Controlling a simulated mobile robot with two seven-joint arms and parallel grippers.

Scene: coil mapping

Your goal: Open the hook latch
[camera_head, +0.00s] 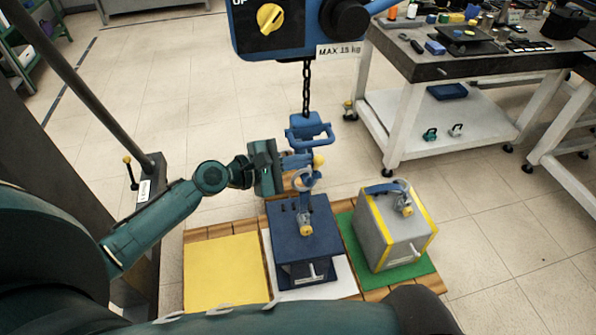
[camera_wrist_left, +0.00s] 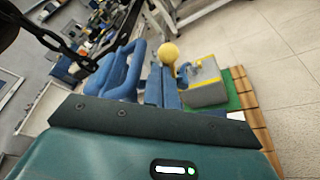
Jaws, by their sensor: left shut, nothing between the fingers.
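The blue hook block (camera_head: 309,130) hangs upright on a chain, with a looped blue handle. Below it is the silver hook (camera_head: 304,182), partly overlapped by a ring or shackle. A yellow ball knob (camera_head: 319,160) sticks out at the hook's right side. My left gripper (camera_head: 299,161) comes in from the left, shut and empty, its fingertips close to the hook and knob. Whether they touch cannot be told. In the left wrist view the hook block (camera_wrist_left: 122,72) is left of the shut blue fingers (camera_wrist_left: 161,88), and the knob (camera_wrist_left: 169,53) shows just beyond their tips. My right gripper is out of view.
A dark blue box (camera_head: 318,222) stands directly under the hook. A grey box with yellow edges (camera_head: 382,232) stands on a green mat (camera_head: 407,274) to the right. A yellow mat (camera_head: 226,268) is bare. The blue hoist (camera_head: 290,30) hangs above; a workbench (camera_head: 470,65) is behind right.

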